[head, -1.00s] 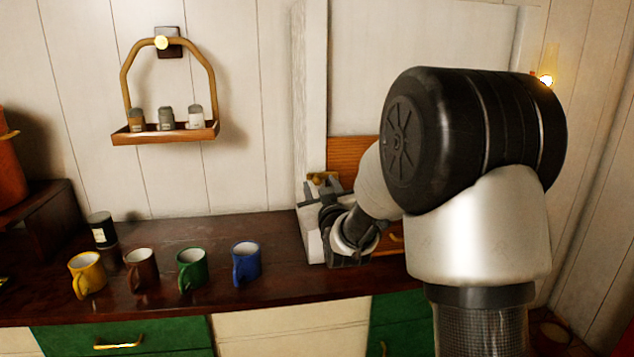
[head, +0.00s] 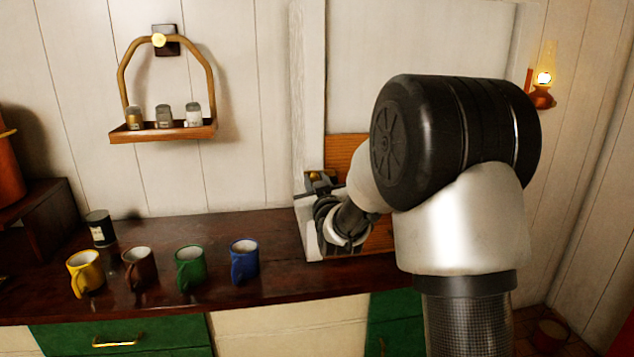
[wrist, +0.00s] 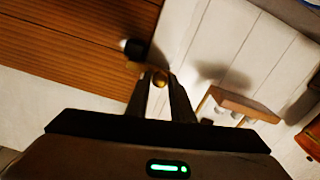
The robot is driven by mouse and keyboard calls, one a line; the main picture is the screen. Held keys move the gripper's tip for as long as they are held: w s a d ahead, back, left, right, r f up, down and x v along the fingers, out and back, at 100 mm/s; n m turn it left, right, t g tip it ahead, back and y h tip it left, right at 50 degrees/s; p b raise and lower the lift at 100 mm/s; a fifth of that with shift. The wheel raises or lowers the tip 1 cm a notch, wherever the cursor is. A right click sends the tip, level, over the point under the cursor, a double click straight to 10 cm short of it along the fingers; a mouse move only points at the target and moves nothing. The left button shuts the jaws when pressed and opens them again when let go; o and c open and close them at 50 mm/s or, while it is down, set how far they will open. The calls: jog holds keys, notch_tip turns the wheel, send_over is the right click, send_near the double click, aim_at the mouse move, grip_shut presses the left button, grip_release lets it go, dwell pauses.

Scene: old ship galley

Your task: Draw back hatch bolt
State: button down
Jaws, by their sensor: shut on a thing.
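The hatch (head: 344,148) shows as an orange-brown wooden panel behind my arm in the head view, and as slatted wood (wrist: 70,45) at the upper left of the wrist view. The bolt's brass knob (wrist: 160,80) sits between the fingertips of my gripper (wrist: 160,82). It also shows as a small brass spot (head: 314,175) at the white post in the head view. My gripper is shut on the knob. A dark round piece lies on the wood just beyond it. The rest of the bolt is hidden or too small to tell.
A dark counter (head: 150,285) runs below, with yellow (head: 86,272), brown (head: 138,267), green (head: 190,267) and blue (head: 244,260) mugs and a dark tin (head: 101,228) on it. A hanging shelf (head: 163,132) with jars is on the wall. A lit lamp (head: 543,88) hangs at right.

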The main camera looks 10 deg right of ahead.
jog(key=a+b, duration=0.1)
jog(key=a, duration=0.2)
jog(key=shift+a, duration=0.35)
jog(key=c, duration=1.5)
grip_release()
jog(key=shift+a, duration=0.1)
jog(key=shift+c, duration=0.2)
jog(key=s+b, duration=0.1)
jog(key=s, duration=1.6)
jog(key=shift+s, duration=0.2)
